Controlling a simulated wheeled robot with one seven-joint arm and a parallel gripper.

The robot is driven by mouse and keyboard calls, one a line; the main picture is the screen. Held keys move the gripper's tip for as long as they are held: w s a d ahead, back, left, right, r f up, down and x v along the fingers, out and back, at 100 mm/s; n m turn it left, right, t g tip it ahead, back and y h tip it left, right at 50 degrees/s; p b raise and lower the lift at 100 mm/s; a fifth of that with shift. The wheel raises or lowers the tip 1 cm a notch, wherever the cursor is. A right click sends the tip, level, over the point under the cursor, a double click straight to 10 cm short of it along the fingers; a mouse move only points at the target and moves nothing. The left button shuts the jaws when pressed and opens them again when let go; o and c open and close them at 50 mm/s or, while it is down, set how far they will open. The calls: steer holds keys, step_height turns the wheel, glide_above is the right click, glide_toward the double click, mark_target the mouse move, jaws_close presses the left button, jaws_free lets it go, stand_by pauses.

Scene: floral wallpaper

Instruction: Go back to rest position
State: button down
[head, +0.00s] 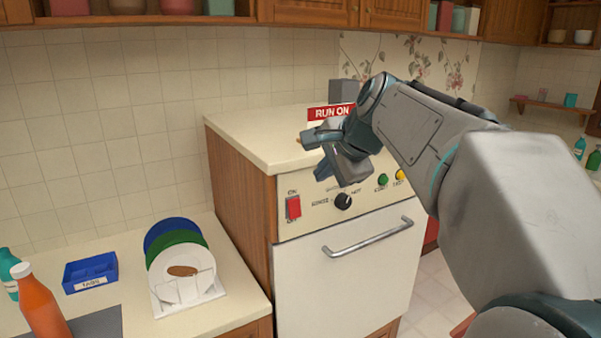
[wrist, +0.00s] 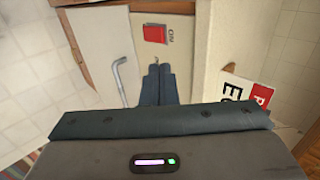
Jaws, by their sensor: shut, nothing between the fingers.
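My gripper (head: 326,154) is in front of the upper front panel of a white appliance (head: 345,283), a little above its knob, in the head view. In the wrist view my gripper (wrist: 155,68) shows its two fingers close together, with nothing between them. The fingers point towards the red switch (wrist: 155,34) on the appliance panel. They look apart from the panel. My arm reaches in from the right side of the head view and hides part of the appliance.
A red switch (head: 293,207), a black knob (head: 343,201) and a door handle (head: 368,237) are on the appliance front. A "RUN ON" sign (head: 331,112) stands on top. A plate rack (head: 190,299), a blue tray (head: 91,273) and an orange bottle (head: 40,304) stand on the left counter.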

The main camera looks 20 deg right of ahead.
steer(key=s+a+f+n+g+h, duration=0.1)
steer(key=s+a+f+n+g, duration=0.1)
steer(key=s+f+n, duration=0.5)
steer(key=s+a+f+n+g+h, duration=0.1)
steer(key=s+a+f+n+g, duration=0.1)
steer(key=s+f+n, duration=0.6)
steer(key=s+f+g, duration=0.1)
steer(key=s+f, duration=0.5)
steer(key=f, duration=0.2)
steer(key=shift+s+a+f, duration=0.15)
steer(key=shift+a+f, duration=0.2)
steer(key=shift+a, duration=0.05)
